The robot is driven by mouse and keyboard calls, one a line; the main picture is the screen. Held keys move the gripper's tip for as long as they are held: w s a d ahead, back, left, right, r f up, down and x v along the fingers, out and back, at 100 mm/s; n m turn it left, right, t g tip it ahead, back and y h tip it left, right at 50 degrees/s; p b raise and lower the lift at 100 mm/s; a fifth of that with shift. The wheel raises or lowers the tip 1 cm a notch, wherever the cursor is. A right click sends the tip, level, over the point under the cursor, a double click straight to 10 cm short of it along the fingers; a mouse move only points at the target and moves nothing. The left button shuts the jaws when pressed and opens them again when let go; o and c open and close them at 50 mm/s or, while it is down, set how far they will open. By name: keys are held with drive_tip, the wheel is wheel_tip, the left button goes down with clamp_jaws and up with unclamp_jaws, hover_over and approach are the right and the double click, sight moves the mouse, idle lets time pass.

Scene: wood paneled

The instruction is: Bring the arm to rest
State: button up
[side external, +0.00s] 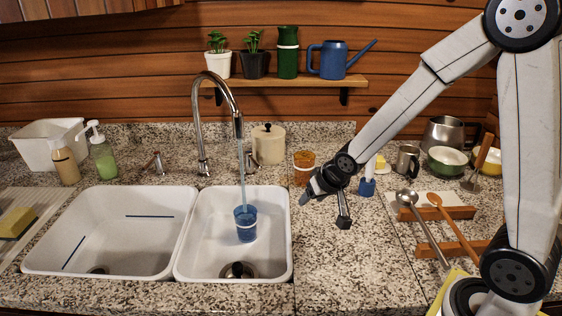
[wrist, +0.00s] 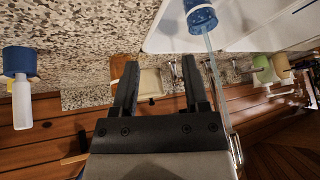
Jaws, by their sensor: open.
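My gripper (side external: 323,205) hangs over the counter just right of the right sink basin, in the side external view. In the wrist view my gripper (wrist: 155,75) has its two fingers well apart, with nothing between them but the cream canister (wrist: 151,82) in the background. My arm reaches in from the right. A blue cup (side external: 245,223) is in the right basin under a stream of water from the faucet (side external: 204,120); the cup also shows at the top of the wrist view (wrist: 201,17). My gripper is apart from the cup.
An amber cup (side external: 303,167) stands behind my gripper, and a blue-based brush (side external: 367,187) stands to its right. Spoons (side external: 423,228) lie on wooden rests (side external: 437,213) farther right. A shelf (side external: 290,82) holds plants and a watering can. The counter front right of the basin is clear.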

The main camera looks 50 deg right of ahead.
drive_tip(key=s+a+n+g, duration=0.3)
drive_tip(key=s+a+n, duration=0.1)
drive_tip(key=s, duration=0.8)
drive_tip(key=shift+f+g+y, duration=0.25)
drive_tip(key=shift+g+y, duration=0.05)
drive_tip(key=shift+g, duration=0.1)
drive_tip(key=shift+w, duration=0.2)
drive_tip(key=m+t, duration=0.2)
drive_tip(key=m, duration=0.4)
approach(258, 165)
drive_tip(key=shift+x, duration=1)
drive_tip(key=shift+s+f, duration=0.1)
drive_tip(key=shift+f, duration=0.1)
drive_tip(key=shift+x, duration=3.75)
clamp_jaws()
